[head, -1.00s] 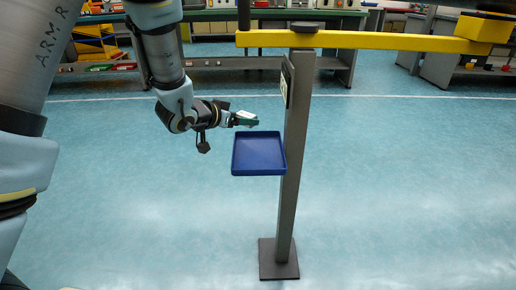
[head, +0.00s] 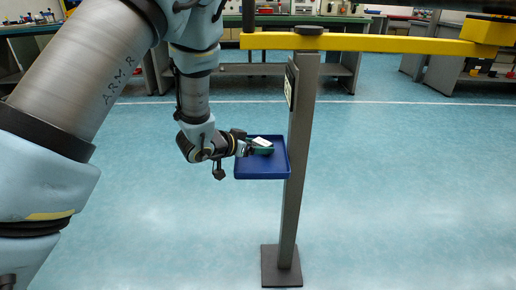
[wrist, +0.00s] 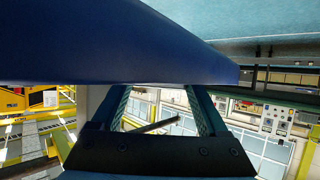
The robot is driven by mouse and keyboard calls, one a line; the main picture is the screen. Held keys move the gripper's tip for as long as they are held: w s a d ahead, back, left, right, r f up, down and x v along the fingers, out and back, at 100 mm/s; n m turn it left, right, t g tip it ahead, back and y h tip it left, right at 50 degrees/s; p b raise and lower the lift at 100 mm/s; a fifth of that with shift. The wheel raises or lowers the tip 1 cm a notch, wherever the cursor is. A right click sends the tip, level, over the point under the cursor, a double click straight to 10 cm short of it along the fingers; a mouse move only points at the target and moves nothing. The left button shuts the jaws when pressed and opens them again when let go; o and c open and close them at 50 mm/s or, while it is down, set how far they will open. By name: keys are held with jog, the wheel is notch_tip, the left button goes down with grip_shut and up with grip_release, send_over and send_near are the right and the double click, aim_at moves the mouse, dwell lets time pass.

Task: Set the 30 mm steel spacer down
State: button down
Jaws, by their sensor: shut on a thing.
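My gripper (head: 262,146) is over the blue tray (head: 240,173), at its upper left part in the head view. Its green fingers are shut on the spacer. A small pale patch shows at the fingers, but I cannot tell whether it is spacer or finger. In the wrist view the two fingers (wrist: 157,93) are set apart, and the blue tray (wrist: 100,45) covers their tips and whatever is between them. Whether the spacer touches the tray floor cannot be seen.
The tray stands out beside a grey post (head: 296,180) on a dark floor plate (head: 281,266). A yellow beam (head: 380,42) crosses above at the post's top. Benches (head: 265,55) stand at the back. The blue floor around the post is clear.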

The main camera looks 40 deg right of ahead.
jog(key=shift+f, duration=0.15)
grip_release()
